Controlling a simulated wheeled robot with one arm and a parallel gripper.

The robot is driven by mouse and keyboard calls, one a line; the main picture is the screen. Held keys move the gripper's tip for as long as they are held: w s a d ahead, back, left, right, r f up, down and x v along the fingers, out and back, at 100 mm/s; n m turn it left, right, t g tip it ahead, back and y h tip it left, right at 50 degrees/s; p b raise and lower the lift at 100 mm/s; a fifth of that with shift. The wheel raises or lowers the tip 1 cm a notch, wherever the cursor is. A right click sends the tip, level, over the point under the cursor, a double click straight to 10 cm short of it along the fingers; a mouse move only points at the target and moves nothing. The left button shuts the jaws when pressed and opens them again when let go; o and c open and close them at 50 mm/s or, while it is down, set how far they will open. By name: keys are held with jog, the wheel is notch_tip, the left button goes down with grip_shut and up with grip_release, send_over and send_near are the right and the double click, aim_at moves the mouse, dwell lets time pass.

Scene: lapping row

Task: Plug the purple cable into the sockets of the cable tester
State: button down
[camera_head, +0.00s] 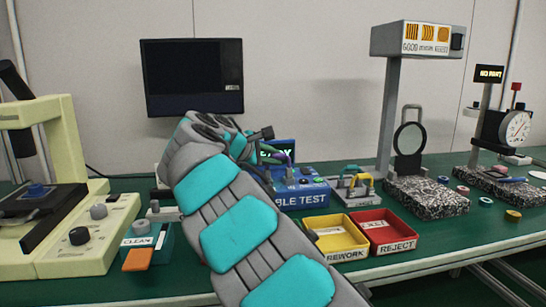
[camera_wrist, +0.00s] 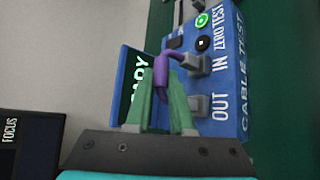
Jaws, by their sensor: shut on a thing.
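The purple cable (camera_wrist: 161,72) is between the green fingers of my gripper (camera_wrist: 160,80), which is shut on it in the wrist view. The cable bends over the fingertips toward the grey IN socket (camera_wrist: 192,62) of the blue cable tester (camera_wrist: 228,72). I cannot tell whether its plug is seated there. The grey OUT socket (camera_wrist: 206,105) is right of the fingers. In the head view, a bit of purple cable (camera_head: 281,156) shows above the tester (camera_head: 303,194); my arm hides most of my gripper (camera_head: 264,150) and the tester's left part.
The tester's screen (camera_wrist: 133,85) stands beside the fingers. A cable rack (camera_head: 352,190) is right of the tester. Yellow REWORK (camera_head: 345,254) and red REJECT (camera_head: 393,247) trays sit in front. A cream machine (camera_head: 75,240) is at left, a gauge stand (camera_head: 500,130) at right.

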jog(key=c, duration=0.7)
grip_release()
jog(key=shift+f, duration=0.1)
jog(key=v, duration=0.8)
